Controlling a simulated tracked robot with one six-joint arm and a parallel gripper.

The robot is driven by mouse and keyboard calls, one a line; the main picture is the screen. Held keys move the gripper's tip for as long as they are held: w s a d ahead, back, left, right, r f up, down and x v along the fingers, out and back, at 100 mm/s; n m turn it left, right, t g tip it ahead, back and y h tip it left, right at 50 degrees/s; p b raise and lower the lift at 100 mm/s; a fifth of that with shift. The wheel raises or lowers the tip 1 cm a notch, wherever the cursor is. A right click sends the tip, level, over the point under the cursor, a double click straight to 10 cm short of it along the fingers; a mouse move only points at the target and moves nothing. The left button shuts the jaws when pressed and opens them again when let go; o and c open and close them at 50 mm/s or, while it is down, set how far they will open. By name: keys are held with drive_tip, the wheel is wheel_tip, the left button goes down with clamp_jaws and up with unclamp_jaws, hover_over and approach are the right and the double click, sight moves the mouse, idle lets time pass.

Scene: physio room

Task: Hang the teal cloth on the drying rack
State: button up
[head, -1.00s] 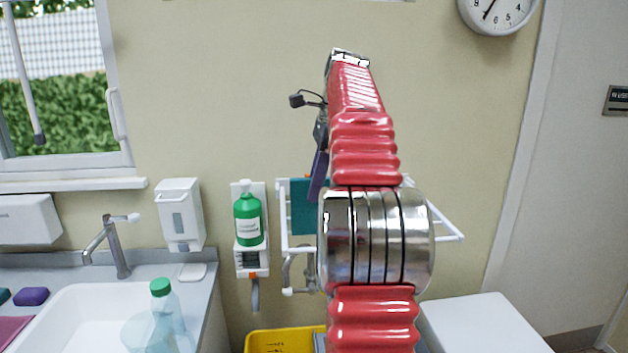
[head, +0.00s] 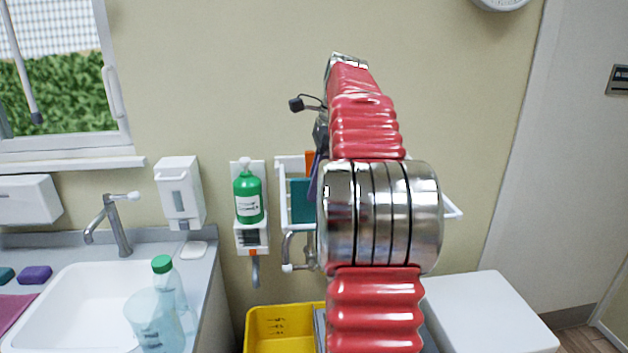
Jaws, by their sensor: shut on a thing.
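The white drying rack (head: 284,205) is fixed to the wall at the centre; my arm covers much of it. The teal cloth (head: 301,201) shows as an upright patch within the rack's outline, left of my arm. Its right part is hidden, and I cannot tell whether it touches a rail.
A green bottle (head: 248,197) in a wall holder is close left of the rack. Below are a yellow bin (head: 262,325) and a white box top (head: 490,315). A sink (head: 75,310) with a clear bottle (head: 170,288) is left.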

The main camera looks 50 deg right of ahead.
sight(315, 207)
drive_tip(key=shift+f, duration=3.3)
drive_tip(key=o, duration=0.9)
drive_tip(key=shift+r, duration=4.5)
drive_tip(key=shift+s, duration=0.1)
